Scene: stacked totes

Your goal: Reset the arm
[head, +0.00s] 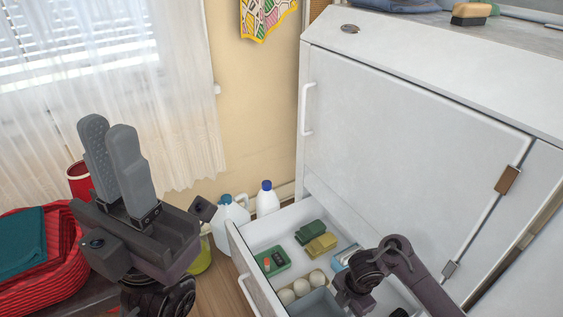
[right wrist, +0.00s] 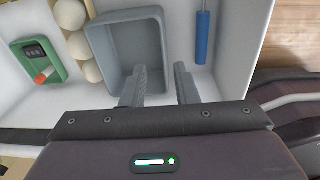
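My left gripper (head: 108,125) is raised at the left of the head view, pointing up. Its two grey fingers stand a little apart with nothing between them. My right arm (head: 405,270) reaches over the open white drawer (head: 240,255) in the head view; its fingers are hidden there. In the right wrist view my right gripper (right wrist: 158,78) is open and empty. Its fingers point into the drawer, over or at the near part of a grey bin (right wrist: 107,50); I cannot tell whether they touch it.
The drawer also holds a green tray (head: 272,262), pale balls (head: 301,287), sponges (head: 319,244) and a blue-handled tool (right wrist: 202,38). The white cabinet (head: 400,110) rises behind. Bottles (head: 267,200) stand beside the drawer. A red basket (head: 65,275) is at far left.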

